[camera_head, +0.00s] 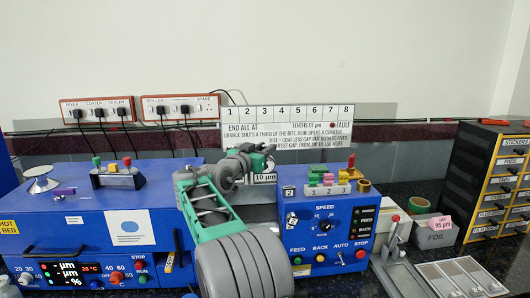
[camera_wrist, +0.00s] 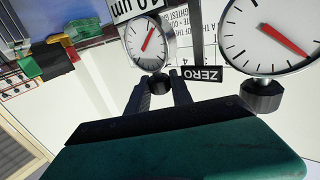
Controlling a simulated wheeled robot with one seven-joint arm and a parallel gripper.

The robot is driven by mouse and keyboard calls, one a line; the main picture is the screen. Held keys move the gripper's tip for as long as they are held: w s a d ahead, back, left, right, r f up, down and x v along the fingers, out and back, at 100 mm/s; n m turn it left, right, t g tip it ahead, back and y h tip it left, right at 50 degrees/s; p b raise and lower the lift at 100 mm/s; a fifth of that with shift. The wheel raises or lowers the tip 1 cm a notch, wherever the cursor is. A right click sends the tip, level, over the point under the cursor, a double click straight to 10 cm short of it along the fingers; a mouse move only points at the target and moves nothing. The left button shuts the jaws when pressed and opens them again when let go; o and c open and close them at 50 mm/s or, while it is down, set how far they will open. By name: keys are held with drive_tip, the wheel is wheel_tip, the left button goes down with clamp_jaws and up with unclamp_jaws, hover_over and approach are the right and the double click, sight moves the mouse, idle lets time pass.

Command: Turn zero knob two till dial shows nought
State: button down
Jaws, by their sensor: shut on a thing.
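In the wrist view, two white dials with red needles show at the top. The left dial (camera_wrist: 147,40) has its needle slanting up and right; the right dial (camera_wrist: 268,32) has its needle slanting down and right. My gripper (camera_wrist: 162,78) is shut on the dark knob (camera_wrist: 155,84) below the left dial, one finger on each side. A second dark knob (camera_wrist: 262,96) stands free below the right dial. A black ZERO label (camera_wrist: 203,75) sits between them. I cannot read knob numbers. In the head view, my gripper (camera_head: 258,155) reaches the sign's lower left; the dials are hidden.
A blue speed box (camera_head: 325,235) stands right of my arm, with coloured blocks on top. A blue hot-bed unit (camera_head: 85,225) stands left. The numbered sign (camera_head: 290,125) stands behind. A drawer cabinet (camera_head: 492,185) is far right.

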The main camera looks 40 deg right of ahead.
drive_tip(key=shift+m+g, duration=0.4)
drive_tip(key=shift+g, duration=0.2)
drive_tip(key=c, duration=1.1)
unclamp_jaws()
drive_tip(key=b+v, duration=0.2)
drive_tip(key=v, duration=0.5)
drive_tip(key=shift+a+f, duration=0.15)
drive_tip(key=shift+a, duration=0.2)
